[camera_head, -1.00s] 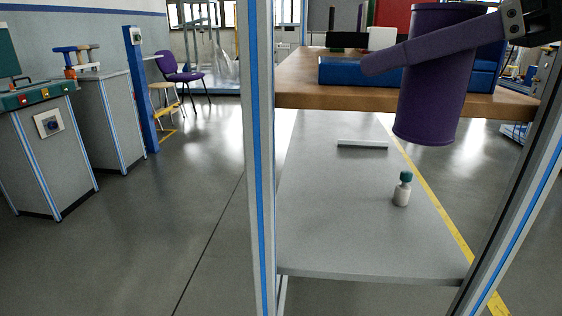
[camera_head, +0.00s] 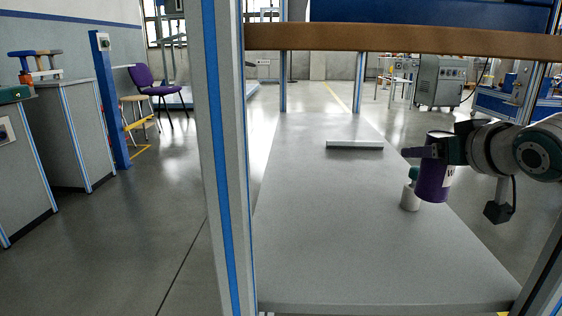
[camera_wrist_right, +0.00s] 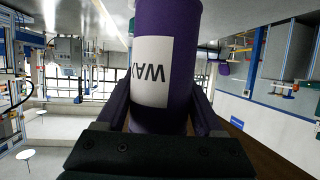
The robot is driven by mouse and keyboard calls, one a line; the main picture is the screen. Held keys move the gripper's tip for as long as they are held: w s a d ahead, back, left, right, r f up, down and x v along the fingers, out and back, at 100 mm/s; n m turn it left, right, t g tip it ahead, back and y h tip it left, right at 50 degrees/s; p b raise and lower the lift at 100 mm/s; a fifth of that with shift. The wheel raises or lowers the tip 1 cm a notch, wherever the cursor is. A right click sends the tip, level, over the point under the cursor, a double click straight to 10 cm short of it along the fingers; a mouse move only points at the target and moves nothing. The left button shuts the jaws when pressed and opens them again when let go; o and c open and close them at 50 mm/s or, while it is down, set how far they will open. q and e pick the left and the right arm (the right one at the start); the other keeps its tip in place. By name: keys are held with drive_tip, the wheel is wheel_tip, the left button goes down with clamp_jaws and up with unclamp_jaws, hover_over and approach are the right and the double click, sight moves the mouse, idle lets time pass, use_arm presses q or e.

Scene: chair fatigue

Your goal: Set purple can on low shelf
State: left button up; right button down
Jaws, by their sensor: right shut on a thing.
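The purple can (camera_head: 433,183) has a white label and is upright at the right of the low shelf (camera_head: 330,240), a long grey board. My right gripper (camera_head: 424,152) comes in from the right and is shut on the can near its top. In the right wrist view the can (camera_wrist_right: 178,30) fills the middle between the two fingers of the gripper (camera_wrist_right: 163,100), with its label facing the camera. I cannot tell whether the can's base touches the shelf. My left gripper is not in view.
A small white bottle with a teal cap (camera_head: 410,197) stands on the shelf close beside the can, to its left. A white bar (camera_head: 354,145) lies farther back. A brown tabletop (camera_head: 400,38) spans above. A blue-striped post (camera_head: 220,160) stands left. The shelf's front is clear.

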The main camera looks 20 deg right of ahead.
sight(425, 183)
drive_tip(key=f+b, duration=0.1)
drive_tip(key=f, duration=0.1)
drive_tip(key=f+b, duration=0.2)
drive_tip(key=f, duration=0.1)
drive_tip(key=shift+s+a+f, duration=0.15)
drive_tip(key=shift+s+f, duration=0.15)
drive_tip(key=shift+f, duration=0.05)
wheel_tip(425, 183, down, 4)
drive_tip(key=shift+r+b, duration=0.15)
drive_tip(key=shift+b, duration=1)
drive_tip(key=shift+r, duration=0.1)
